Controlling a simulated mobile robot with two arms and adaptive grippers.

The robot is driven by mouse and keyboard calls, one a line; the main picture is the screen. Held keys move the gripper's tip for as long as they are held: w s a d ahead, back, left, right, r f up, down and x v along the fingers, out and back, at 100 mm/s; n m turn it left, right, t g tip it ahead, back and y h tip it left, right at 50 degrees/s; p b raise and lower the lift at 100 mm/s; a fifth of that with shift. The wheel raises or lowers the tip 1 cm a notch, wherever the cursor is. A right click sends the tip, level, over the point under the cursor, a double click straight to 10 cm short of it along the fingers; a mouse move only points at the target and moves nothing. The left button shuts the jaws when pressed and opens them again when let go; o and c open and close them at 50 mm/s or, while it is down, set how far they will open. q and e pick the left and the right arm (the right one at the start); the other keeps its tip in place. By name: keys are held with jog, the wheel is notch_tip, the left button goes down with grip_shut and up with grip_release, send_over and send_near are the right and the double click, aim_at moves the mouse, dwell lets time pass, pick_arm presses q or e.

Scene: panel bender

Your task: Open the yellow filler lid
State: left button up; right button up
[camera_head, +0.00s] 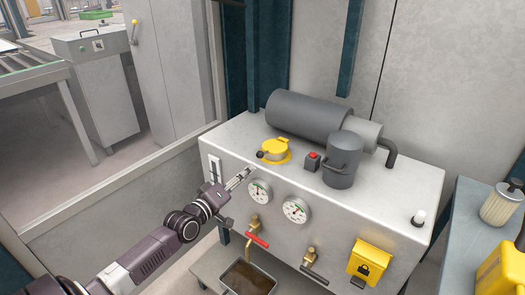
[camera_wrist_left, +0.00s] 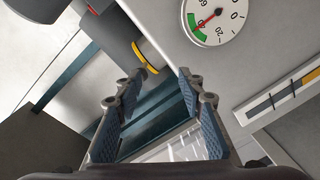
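The yellow filler lid (camera_head: 275,147) sits on the top of the grey tank (camera_head: 225,133), near its left end, and looks closed over its yellow collar. A small black knob is at its left side. My left gripper (camera_head: 239,179) is in front of the tank's front face, lower than the lid and apart from it. In the left wrist view my left gripper (camera_wrist_left: 160,95) is open with nothing between its fingers. That view also shows a dark rounded part with a yellow band beyond the tank edge; I cannot tell whether it is the lid. My right gripper is not in view.
A grey motor cylinder (camera_head: 308,116), a red button box (camera_head: 312,161) and a dark grey canister (camera_head: 343,160) stand on the tank right of the lid. Gauges (camera_head: 259,191), valves and a yellow lock box (camera_head: 369,262) are on the front. A filter (camera_head: 502,204) stands at right.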

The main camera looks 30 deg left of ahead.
aim_at(258, 157)
pick_arm(q)
jog(key=shift+t, duration=0.3)
jog(key=shift+w+d+r, duration=0.15)
jog(key=shift+w+r, duration=0.4)
jog(key=shift+w, duration=0.8)
jog(key=shift+w+d+r, duration=0.1)
jog(key=shift+w+r, duration=0.5)
jog(key=shift+w, duration=0.8)
jog(key=shift+w+d+r, duration=0.15)
jog(key=shift+w+r, duration=0.4)
jog(key=shift+w, duration=0.8)
jog(key=shift+c, duration=0.6)
grip_shut()
